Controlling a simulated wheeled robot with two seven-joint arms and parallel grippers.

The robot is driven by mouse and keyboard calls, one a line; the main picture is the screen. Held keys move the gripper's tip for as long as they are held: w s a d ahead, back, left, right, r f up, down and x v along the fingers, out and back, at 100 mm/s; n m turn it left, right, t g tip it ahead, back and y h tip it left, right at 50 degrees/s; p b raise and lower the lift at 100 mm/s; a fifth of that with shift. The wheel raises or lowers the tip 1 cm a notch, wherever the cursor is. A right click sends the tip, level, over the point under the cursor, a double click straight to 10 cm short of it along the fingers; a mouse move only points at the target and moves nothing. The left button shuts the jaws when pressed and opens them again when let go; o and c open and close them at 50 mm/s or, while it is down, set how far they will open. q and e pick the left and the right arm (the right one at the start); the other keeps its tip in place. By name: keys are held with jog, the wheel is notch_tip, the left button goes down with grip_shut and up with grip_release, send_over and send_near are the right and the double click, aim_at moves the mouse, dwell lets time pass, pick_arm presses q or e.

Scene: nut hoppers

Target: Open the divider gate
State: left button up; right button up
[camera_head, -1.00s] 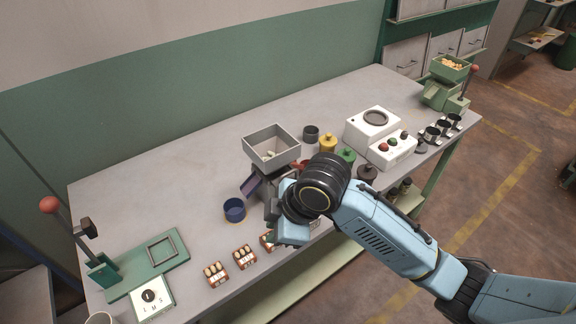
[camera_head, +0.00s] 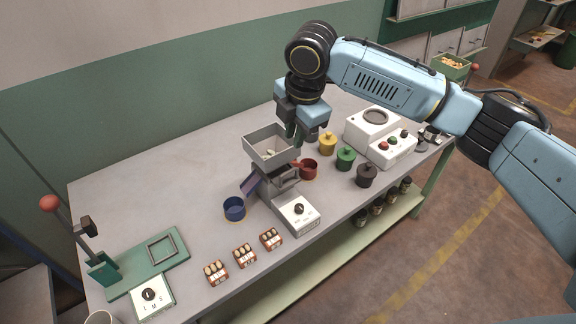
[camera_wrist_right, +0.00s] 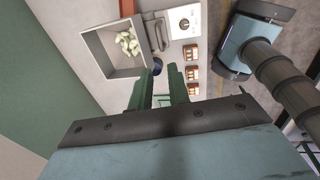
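The nut hopper is a grey open box (camera_head: 262,149) on a stand in the middle of the bench, with pale nuts inside. Below it a purple-blue chute (camera_head: 250,186) slopes toward a blue cup (camera_head: 234,209), and a short red chute (camera_head: 297,164) leads to a red cup (camera_head: 309,170). I cannot make out the divider gate or its position. My right gripper (camera_head: 297,139) points down close by the hopper's right back corner. In the right wrist view its fingers (camera_wrist_right: 162,78) are apart with nothing between them, and the hopper (camera_wrist_right: 88,40) lies beyond. My left gripper is not visible.
A grey base with a knob (camera_head: 298,209) stands in front of the hopper. A green lever fixture (camera_head: 104,268) stands left. The back left bench is clear.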

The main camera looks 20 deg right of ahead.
aim_at(287, 172)
jog(key=f, duration=0.4)
jog(key=w+f, duration=0.1)
jog(key=f, duration=0.3)
jog(key=w+a+f, duration=0.1)
jog(key=f, duration=0.3)
jog(key=shift+b, duration=0.3)
grip_shut()
